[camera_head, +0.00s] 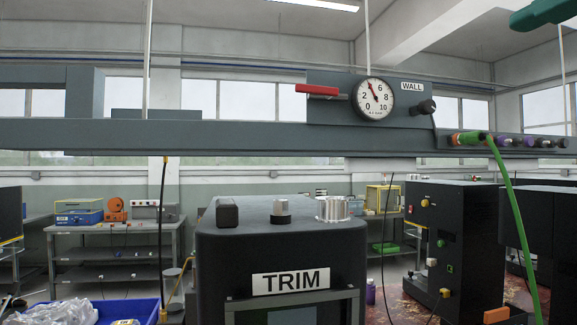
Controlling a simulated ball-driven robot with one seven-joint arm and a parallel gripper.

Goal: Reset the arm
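My gripper does not show in this view, and neither does any clear part of my arm. A dark green rounded shape (545,12) cuts into the top right corner; I cannot tell what it is. Ahead stands a dark machine (215,262) with a white TRIM label (291,281). On its top are a black block (228,212), a grey knob (281,212) and a shiny metal cup-like part (332,209).
A grey overhead beam (230,137) crosses the view, carrying a WALL gauge (373,98), a red lever (317,91) and a green hose (514,215). A blue bin (130,309) holds clear bags. A black machine (448,245) stands right; shelves (110,255) stand behind.

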